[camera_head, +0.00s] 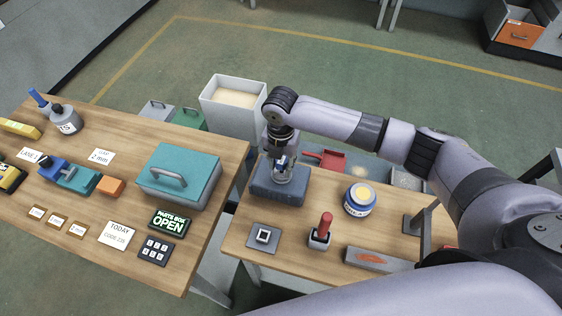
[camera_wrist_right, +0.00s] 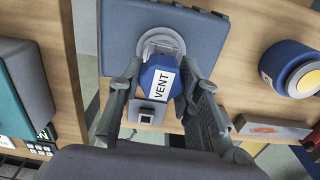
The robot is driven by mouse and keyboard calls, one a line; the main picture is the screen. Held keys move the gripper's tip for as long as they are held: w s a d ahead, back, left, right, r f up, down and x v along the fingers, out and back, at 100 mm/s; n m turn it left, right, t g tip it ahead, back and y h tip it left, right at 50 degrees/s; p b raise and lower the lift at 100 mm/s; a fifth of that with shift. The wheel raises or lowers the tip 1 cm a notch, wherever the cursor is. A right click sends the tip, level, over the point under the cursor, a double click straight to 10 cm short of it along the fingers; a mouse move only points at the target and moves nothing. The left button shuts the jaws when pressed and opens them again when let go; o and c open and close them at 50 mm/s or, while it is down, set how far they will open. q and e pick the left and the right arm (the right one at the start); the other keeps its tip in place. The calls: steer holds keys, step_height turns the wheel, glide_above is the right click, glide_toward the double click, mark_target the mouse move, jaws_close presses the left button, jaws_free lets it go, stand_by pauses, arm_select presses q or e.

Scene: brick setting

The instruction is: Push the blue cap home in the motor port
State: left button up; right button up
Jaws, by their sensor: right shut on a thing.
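The blue cap (camera_wrist_right: 160,80) has a white label reading VENT and sits between the fingers of my right gripper (camera_wrist_right: 155,100), which is shut on it. The cap's far end meets the round grey motor port (camera_wrist_right: 161,38) on the blue-grey motor block (camera_wrist_right: 118,30); I cannot tell how deep it sits. In the head view my right gripper (camera_head: 283,170) points down over the motor block (camera_head: 290,192), which stands on the right wooden table. The gripper largely hides the cap and port there. My left gripper is not in view.
On the right table (camera_head: 235,240) are a blue jar (camera_head: 359,200), a red-handled tool in a holder (camera_head: 322,230), a small square socket plate (camera_head: 264,238) and a grey block (camera_head: 378,260). The left table holds a teal box (camera_head: 180,175). Bins stand behind.

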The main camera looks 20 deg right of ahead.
steer(key=shift+p, duration=0.35)
stand_by(0.5)
steer(key=shift+f, duration=0.4)
steer(key=shift+f+b, duration=0.65)
steer(key=shift+f, duration=0.35)
steer(key=o, duration=1.2)
steer(key=shift+r, duration=0.1)
steer(key=shift+o, duration=0.2)
steer(key=o, duration=0.4)
steer(key=shift+r, duration=0.1)
